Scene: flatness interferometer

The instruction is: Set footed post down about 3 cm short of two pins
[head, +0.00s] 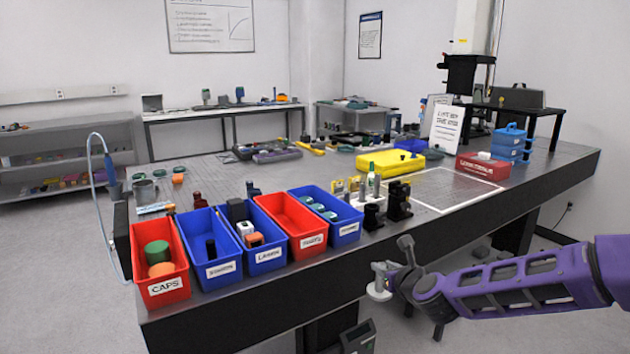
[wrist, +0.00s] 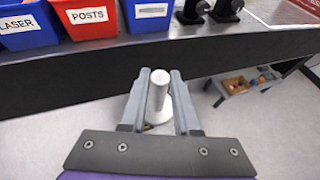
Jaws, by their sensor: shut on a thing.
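My gripper (head: 386,276) is in front of the table's front edge, below the level of the tabletop, at the end of my purple arm. In the wrist view my gripper (wrist: 160,80) is shut on a pale footed post (wrist: 157,95), which stands between the two grey fingers. Its round white foot (head: 379,292) shows beneath the fingers in the head view. The post hangs over the floor, clear of the table. I cannot make out the two pins in either view.
The dark table (head: 290,312) has a row of labelled bins along its front, including a red caps bin (head: 165,290). Black mounts (head: 399,200) stand near the edge right of the bins. A red box (head: 483,167) sits further right.

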